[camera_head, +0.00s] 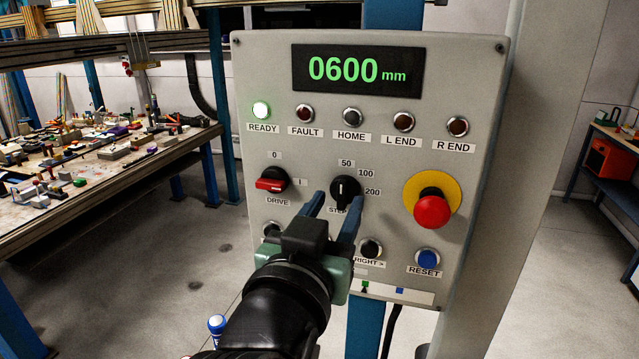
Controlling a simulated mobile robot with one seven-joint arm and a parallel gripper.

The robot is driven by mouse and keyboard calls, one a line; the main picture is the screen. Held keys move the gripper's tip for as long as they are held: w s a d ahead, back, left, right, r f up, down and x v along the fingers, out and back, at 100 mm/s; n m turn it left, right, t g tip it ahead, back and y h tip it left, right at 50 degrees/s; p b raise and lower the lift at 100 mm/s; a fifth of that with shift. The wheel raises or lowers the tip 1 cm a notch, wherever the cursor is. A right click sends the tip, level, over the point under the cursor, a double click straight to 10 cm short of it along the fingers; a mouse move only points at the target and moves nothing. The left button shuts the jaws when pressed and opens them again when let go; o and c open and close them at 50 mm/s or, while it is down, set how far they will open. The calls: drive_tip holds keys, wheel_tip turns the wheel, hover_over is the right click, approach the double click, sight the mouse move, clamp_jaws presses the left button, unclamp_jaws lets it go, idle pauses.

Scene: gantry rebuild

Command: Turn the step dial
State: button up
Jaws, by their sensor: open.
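The step dial (345,188) is a round black knob with a white pointer line on the grey control panel (475,110). Its pointer stands roughly straight up, towards the 50 mark; the marks 100 and 200 are to its right. My gripper (333,203) is in front of the panel, its two blue fingers apart and pointing up at the dial. The right fingertip overlaps the lower edge of the dial and part of the STEP label; I cannot tell whether it touches. Nothing shows between the fingers.
The red DRIVE switch (271,180) is left of the dial, the red emergency stop (432,208) on yellow to the right. Below are the RIGHT button (370,249) and blue RESET button (427,259). The display (357,70) reads 0600 mm; the READY lamp (261,110) glows.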

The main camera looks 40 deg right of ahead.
drive_tip(key=shift+x, duration=0.95)
drive_tip(key=shift+c, duration=0.2)
clamp_jaws()
